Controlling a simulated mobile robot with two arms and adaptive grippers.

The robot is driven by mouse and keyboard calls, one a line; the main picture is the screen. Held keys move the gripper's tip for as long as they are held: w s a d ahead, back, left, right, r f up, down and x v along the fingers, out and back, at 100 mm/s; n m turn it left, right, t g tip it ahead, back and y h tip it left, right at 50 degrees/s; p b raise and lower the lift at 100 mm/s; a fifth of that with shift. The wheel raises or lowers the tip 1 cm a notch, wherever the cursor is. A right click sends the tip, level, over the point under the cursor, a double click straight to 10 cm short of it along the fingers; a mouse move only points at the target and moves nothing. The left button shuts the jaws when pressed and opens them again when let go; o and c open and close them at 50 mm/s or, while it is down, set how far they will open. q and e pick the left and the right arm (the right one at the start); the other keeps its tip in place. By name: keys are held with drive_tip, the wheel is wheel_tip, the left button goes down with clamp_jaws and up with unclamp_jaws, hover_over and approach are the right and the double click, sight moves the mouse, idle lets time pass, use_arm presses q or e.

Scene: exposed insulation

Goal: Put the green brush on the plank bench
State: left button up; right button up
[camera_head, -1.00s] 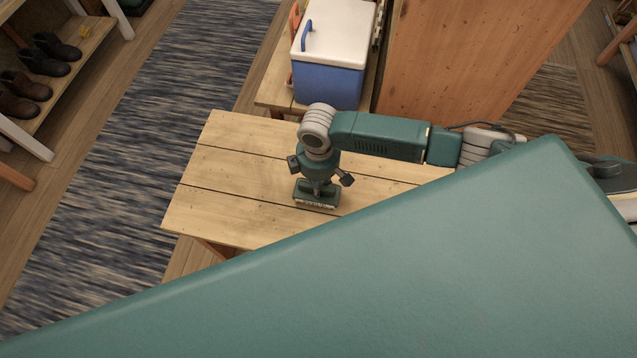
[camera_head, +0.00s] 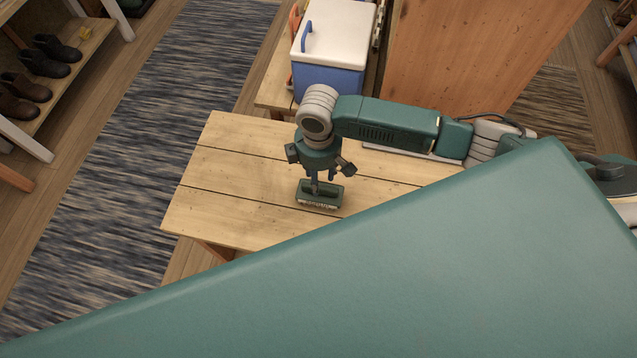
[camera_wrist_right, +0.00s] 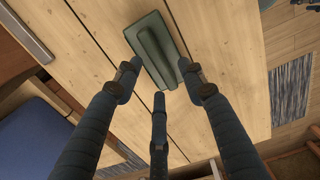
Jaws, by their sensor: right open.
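The green brush (camera_head: 320,197) sits on the plank bench (camera_head: 235,160) with its pale bristles down, near the bench's middle. My right gripper (camera_head: 320,174) is just above the brush, pointing down. In the right wrist view, the fingers of the right gripper (camera_wrist_right: 158,76) are spread apart, and the brush (camera_wrist_right: 152,42) lies beyond their tips on the planks of the bench (camera_wrist_right: 225,60). No finger visibly grips it. My left gripper is not in view.
A blue cooler with a white lid (camera_head: 330,50) stands on a surface behind the bench. A tall wooden panel (camera_head: 470,50) is at back right. Shoes (camera_head: 45,60) sit on a rack at left. The bench's left part is clear.

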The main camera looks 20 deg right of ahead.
wheel_tip(320, 180, up, 7)
idle(0.3)
drive_tip(key=shift+f, duration=0.15)
idle(0.3)
